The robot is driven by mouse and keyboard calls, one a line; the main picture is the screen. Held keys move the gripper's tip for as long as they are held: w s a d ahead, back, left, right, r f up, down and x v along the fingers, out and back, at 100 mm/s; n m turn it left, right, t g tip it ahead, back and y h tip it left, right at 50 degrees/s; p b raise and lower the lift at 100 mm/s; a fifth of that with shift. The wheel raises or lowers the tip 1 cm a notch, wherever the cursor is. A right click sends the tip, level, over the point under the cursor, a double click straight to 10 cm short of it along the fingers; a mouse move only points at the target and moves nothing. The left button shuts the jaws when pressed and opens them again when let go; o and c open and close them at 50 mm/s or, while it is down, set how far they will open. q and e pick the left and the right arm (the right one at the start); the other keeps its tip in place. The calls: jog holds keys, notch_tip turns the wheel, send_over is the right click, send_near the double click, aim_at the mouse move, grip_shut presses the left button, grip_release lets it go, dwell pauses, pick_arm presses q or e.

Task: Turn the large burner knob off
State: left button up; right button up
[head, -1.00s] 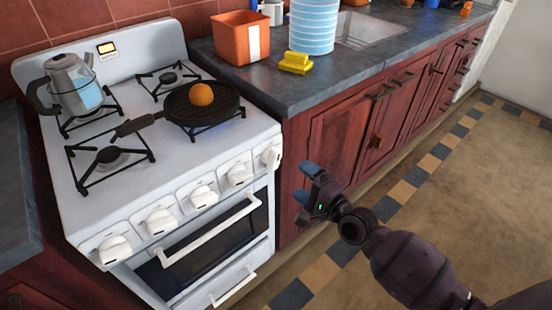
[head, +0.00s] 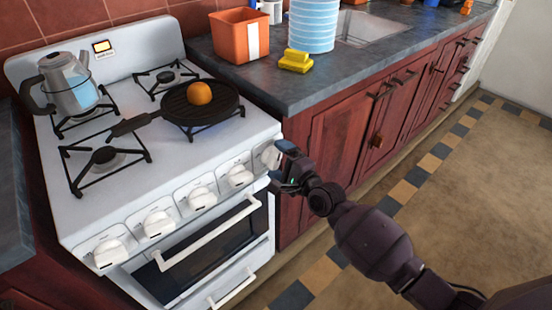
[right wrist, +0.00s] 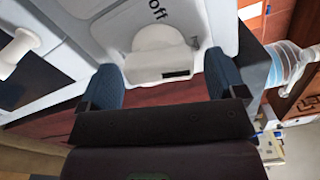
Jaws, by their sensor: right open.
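The white stove (head: 150,190) has a row of several white knobs on its front. The rightmost knob (head: 270,156) is at the stove's right corner; the frames do not label it as the large burner's. My right gripper (head: 281,166) is open at this knob. In the right wrist view the knob (right wrist: 160,62) lies between my two blue finger pads, with gaps on both sides. The word "off" is printed beside it, and a dark mark shows on its edge. My left gripper is not in view.
An orange ball (head: 200,93) sits in the pan. A kettle (head: 68,85) stands on the back left burner. The counter (head: 310,85) and red cabinets (head: 335,135) adjoin the stove at right. The oven handle (head: 210,233) juts out below the knobs. The floor at right is clear.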

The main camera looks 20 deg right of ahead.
jog(key=shift+w+a, duration=0.15)
jog(key=shift+w, duration=0.35)
jog(key=c, duration=0.9)
